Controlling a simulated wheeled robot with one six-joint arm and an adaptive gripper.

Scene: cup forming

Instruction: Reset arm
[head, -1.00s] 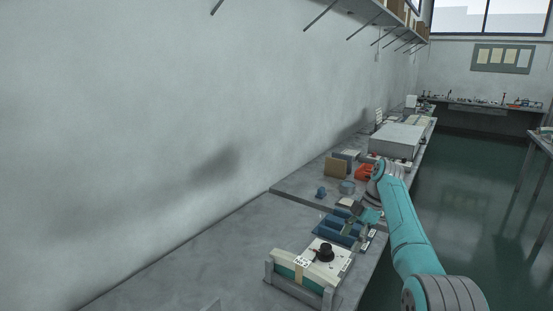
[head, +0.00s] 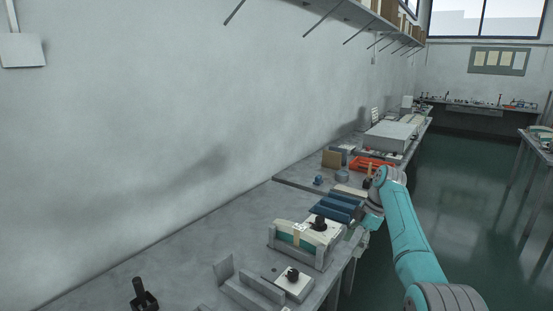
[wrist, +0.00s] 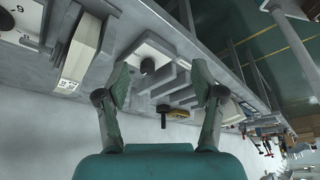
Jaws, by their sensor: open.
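My teal arm reaches along the right of the bench in the head view. My gripper (head: 366,222) is at its end, over the bench's right edge beside the blue trays (head: 337,207), small and partly hidden. In the wrist view the two fingers of my gripper (wrist: 160,84) stand wide apart with nothing held between them.
The bench (head: 170,255) runs along the wall, with a cream and teal fixture (head: 297,240), a grey bracket (head: 250,286) and a black tool (head: 143,296) near. An orange tray (head: 373,165) and a grey box (head: 390,137) stand farther back. The floor at right is open.

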